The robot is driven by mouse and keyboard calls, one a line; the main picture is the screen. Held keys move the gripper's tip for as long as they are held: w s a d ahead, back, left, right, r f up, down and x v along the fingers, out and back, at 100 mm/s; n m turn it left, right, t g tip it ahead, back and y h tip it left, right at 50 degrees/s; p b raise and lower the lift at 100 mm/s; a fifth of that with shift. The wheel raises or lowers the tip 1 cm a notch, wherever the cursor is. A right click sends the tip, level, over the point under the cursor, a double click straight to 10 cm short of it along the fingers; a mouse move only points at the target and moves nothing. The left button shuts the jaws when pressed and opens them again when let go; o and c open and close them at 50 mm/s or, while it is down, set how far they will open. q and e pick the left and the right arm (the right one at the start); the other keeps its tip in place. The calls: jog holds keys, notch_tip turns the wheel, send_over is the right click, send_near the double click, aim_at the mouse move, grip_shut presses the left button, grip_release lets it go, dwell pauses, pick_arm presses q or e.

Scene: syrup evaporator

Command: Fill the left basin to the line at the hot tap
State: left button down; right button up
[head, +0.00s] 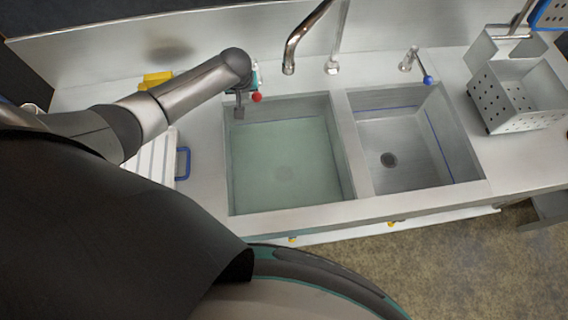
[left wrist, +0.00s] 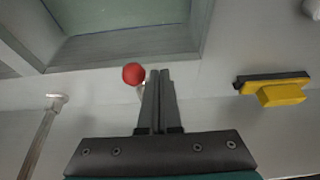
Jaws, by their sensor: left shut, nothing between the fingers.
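The left basin (head: 285,160) holds greenish, clear water with a flat surface below the rim. The hot tap's red knob (head: 256,97) is at the basin's back left corner. It also shows in the left wrist view (left wrist: 133,73). My left gripper (head: 239,110) points down at that corner, just left of the knob. Its fingers (left wrist: 159,75) are shut and empty, close beside the knob; whether they touch it I cannot tell. The curved spout (head: 289,66) ends behind the left basin. No stream shows below it.
The right basin (head: 405,150) looks empty, with a drain and a blue line on its walls. A blue-knobbed tap (head: 428,79) stands behind it. A perforated metal basket (head: 515,98) is at right. A yellow-and-black brush (left wrist: 280,91) lies near the backsplash.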

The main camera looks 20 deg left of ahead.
pick_arm(q)
notch_tip(320, 180, up, 8)
jog(key=a+p, duration=0.1)
jog(key=shift+s+a+p, duration=0.3)
jog(key=shift+s+p, duration=0.05)
jog(key=shift+s, duration=0.05)
pick_arm(e)
jog(key=shift+r, duration=1.2)
